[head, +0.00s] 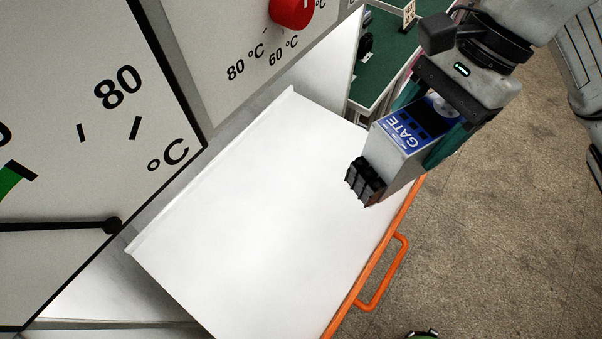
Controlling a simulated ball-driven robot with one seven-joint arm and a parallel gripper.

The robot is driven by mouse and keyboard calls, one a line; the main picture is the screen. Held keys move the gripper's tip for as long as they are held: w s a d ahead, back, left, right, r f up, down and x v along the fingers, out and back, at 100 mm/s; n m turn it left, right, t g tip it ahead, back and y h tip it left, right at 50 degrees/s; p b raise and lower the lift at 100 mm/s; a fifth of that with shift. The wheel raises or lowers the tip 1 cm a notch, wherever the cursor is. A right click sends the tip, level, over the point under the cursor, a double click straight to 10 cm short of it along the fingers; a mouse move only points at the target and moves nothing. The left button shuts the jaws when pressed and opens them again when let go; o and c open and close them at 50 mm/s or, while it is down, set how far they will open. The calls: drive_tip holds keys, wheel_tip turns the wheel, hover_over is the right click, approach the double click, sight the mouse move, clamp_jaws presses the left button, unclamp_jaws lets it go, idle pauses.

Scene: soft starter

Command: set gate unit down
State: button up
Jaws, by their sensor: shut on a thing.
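The gate unit (402,158) is a light grey box with a blue face marked "GATE" and black terminal blocks at its lower left end. My gripper (436,135) is shut on it, with a teal finger on each side. The unit is tilted in the picture and shows over the right edge of a white panel (250,200). I cannot tell whether the unit touches the panel or hangs above it.
The white panel has an orange front edge with an orange handle (385,275); its surface is bare. Large temperature gauges (90,130) and a red knob (292,12) stand at the left and top. A green surface (385,60) lies behind. Speckled floor (510,220) is open at right.

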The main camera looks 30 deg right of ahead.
drive_tip(key=w+a+f+p, duration=0.5)
drive_tip(key=w+a+f, duration=0.3)
drive_tip(key=f, duration=0.4)
drive_tip(key=shift+w+a, duration=0.3)
drive_tip(key=shift+w, duration=0.1)
drive_tip(key=shift+f+b, duration=0.25)
drive_tip(key=shift+b, duration=0.05)
drive_tip(key=o, duration=1.7)
drive_tip(key=shift+c, duration=0.2)
drive_tip(key=b+v, duration=0.1)
drive_tip(key=v, duration=0.7)
